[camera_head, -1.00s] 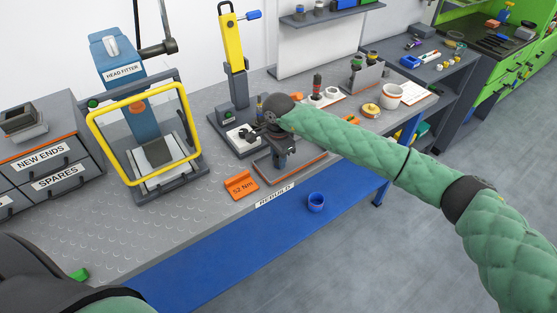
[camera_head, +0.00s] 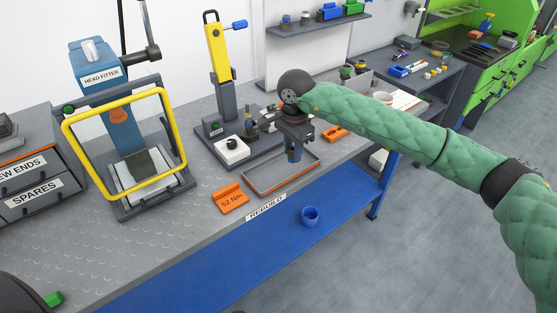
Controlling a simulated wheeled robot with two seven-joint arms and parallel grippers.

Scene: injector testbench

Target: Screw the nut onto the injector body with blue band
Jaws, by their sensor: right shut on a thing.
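My right gripper (camera_head: 294,152) points down above the orange-rimmed tray (camera_head: 262,190) at the bench's front edge. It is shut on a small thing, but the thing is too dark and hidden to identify. A dark upright part with a yellowish tip (camera_head: 250,122) stands on the base of the yellow-column press (camera_head: 215,52); I cannot tell whether it is an injector body. I cannot make out a blue band or the nut. My left gripper is out of view.
An orange 52 Nm block (camera_head: 230,199) lies left of the tray. The front left of the bench is clear.

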